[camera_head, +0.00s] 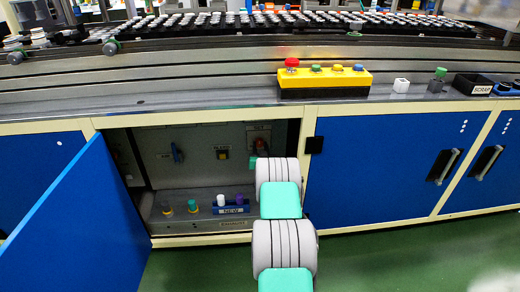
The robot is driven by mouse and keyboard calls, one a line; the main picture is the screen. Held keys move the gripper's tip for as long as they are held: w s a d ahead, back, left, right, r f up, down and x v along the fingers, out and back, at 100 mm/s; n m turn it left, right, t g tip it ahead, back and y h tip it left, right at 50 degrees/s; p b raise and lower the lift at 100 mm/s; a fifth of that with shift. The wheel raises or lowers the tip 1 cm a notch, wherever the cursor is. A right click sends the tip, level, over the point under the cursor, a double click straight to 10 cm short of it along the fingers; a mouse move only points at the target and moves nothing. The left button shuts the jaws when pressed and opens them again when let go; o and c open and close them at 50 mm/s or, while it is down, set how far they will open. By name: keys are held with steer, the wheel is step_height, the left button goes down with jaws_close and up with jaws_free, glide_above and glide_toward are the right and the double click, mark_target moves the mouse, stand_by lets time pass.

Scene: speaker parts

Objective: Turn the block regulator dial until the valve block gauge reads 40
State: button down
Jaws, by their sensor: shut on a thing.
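The block regulator dial and the valve block gauge cannot be made out for certain. The open cabinet holds a grey panel (200,165) with a blue handle (177,153), a switch with a yellow plate (223,154) and a red part (261,145) at the right. Below is a grey box (181,223) with a yellow-topped knob (167,209) and a green-topped knob (193,207). No gauge reading is legible. My arm reaches into the cabinet's right side, its far end just below the red part. My gripper is hidden behind my own arm links, along with whatever it touches.
A blue door (82,225) swings open at left. A blue NEW tray (230,210) holds a white and a purple piece. The right cabinet door (375,170) is shut. A yellow button box (335,78) and a black SCRAP bin (473,85) stand on the counter. Green floor (190,270) is clear.

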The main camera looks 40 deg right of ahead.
steer(key=n+b, duration=0.5)
steer(key=shift+a+f, duration=0.1)
steer(key=shift+f, duration=0.1)
steer(key=shift+r+n+b, duration=0.2)
steer(key=shift+n+b, duration=0.85)
steer(key=shift+n, duration=0.45)
steer(key=c, duration=1)
jaws_free()
steer(key=shift+w, duration=0.1)
steer(key=shift+o, duration=0.2)
steer(key=p+v, duration=0.2)
steer(key=v, duration=0.5)
steer(key=shift+s+a+p, duration=0.25)
steer(key=shift+s+p, duration=0.05)
steer(key=shift+s, duration=0.05)
